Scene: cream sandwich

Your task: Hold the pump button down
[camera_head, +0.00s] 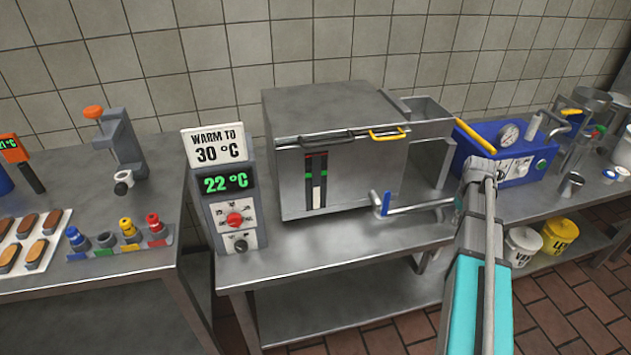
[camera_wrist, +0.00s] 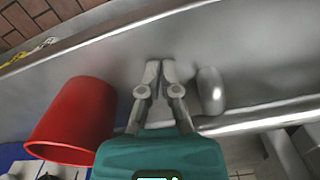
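A red bucket (camera_wrist: 72,120) lies left of my fingers in the wrist view, and a rounded metal piece (camera_wrist: 211,90) lies right. In the head view, a metal tank (camera_head: 350,140) with a blue-handled tap (camera_head: 420,204) stands left of my arm. White (camera_head: 521,246) and yellow (camera_head: 559,237) buckets stand lower right.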

